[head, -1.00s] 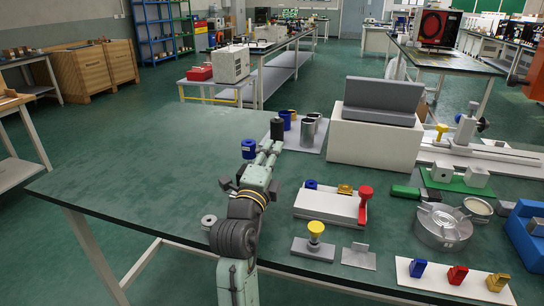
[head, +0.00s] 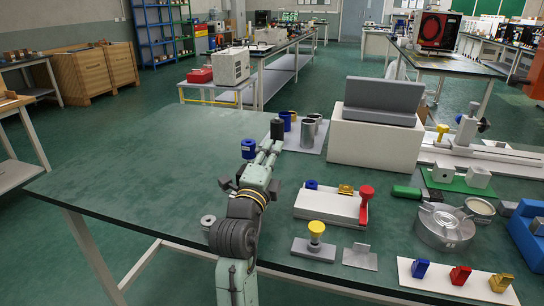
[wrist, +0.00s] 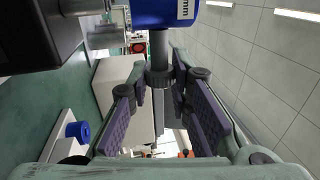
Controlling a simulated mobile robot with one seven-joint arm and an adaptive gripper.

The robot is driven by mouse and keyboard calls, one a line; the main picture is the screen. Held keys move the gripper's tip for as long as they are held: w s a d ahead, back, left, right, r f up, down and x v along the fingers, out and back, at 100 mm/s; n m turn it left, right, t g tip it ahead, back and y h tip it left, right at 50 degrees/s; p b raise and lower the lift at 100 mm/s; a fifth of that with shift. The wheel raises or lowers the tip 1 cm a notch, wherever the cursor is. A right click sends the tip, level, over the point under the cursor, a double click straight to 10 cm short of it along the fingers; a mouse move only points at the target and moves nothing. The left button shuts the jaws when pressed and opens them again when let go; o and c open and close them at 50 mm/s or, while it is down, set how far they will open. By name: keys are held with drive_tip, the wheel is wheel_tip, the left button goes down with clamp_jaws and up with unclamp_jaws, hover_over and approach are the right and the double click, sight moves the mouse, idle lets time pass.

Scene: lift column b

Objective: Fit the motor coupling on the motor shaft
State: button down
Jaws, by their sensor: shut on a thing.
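The motor coupling (wrist: 165,10), a blue cylinder with a white label, is at the top edge of the wrist view. A grey side stem runs from it to my gripper (wrist: 163,85), whose dark-padded fingers are shut on the stem's dark collar. In the wrist view a black body, which looks like the motor (wrist: 35,35), is at upper left with a grey shaft (wrist: 98,8) pointing at the coupling. I cannot tell whether the shaft is inside it.
A dark cylinder (head: 277,129) stands beyond my gripper, beside a grey tray (head: 309,147) with several cups. A white block (head: 375,141) bearing a grey stepped piece and a white fixture (head: 327,208) are to the right. The table's left side is clear.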

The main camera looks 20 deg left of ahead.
drive_tip(key=shift+f+b, duration=2)
drive_tip(key=shift+b, duration=0.4)
drive_tip(key=c, duration=1.4)
unclamp_jaws()
drive_tip(key=shift+s, duration=0.1)
